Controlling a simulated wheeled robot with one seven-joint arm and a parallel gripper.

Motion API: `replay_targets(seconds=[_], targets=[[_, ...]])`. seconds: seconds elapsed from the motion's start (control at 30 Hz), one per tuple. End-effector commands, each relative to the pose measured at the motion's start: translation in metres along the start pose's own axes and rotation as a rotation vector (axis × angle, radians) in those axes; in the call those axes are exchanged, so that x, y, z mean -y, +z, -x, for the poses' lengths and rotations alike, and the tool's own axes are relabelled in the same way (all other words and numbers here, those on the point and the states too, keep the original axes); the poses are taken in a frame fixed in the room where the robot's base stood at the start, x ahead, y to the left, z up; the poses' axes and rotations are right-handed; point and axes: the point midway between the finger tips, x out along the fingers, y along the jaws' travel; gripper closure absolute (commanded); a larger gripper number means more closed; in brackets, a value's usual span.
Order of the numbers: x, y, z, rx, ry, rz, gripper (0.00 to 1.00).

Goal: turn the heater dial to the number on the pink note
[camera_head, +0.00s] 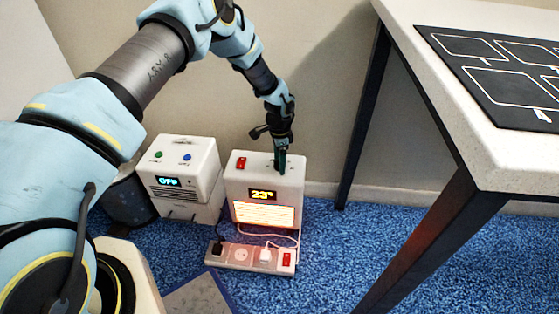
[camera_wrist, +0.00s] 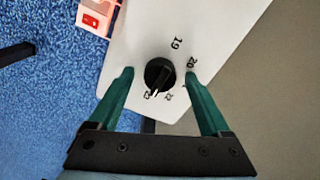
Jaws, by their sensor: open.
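The heater (camera_head: 237,192) is a white box on the floor with a lit "23°" display and a glowing orange front grille. Its dial (camera_wrist: 157,69) is a black round knob on the white top, with numbers around it; "19" and "20" are readable and the others are hard to read. My gripper (camera_wrist: 159,76) is open, with one green finger on each side of the dial; I cannot tell whether they touch it. In the head view my gripper (camera_head: 281,163) points down at the heater's top and hides the dial. I see no pink note in either view.
A white unit (camera_head: 186,178) reading "OFF" stands left of the heater. A power strip (camera_head: 222,261) with plugs and a red switch lies in front. A table (camera_head: 500,160) with a black marked mat (camera_head: 490,72) is at right. The wall (camera_head: 330,130) is close behind.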

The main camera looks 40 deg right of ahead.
Motion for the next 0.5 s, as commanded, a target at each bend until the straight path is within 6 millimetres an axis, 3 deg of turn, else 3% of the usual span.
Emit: replay_targets(seconds=[0.27,0.5], targets=[[0.001,-0.001,0.013,-0.001,-0.002,0.0,0.19],[0.001,-0.001,0.06,-0.002,-0.002,0.001,0.19]])
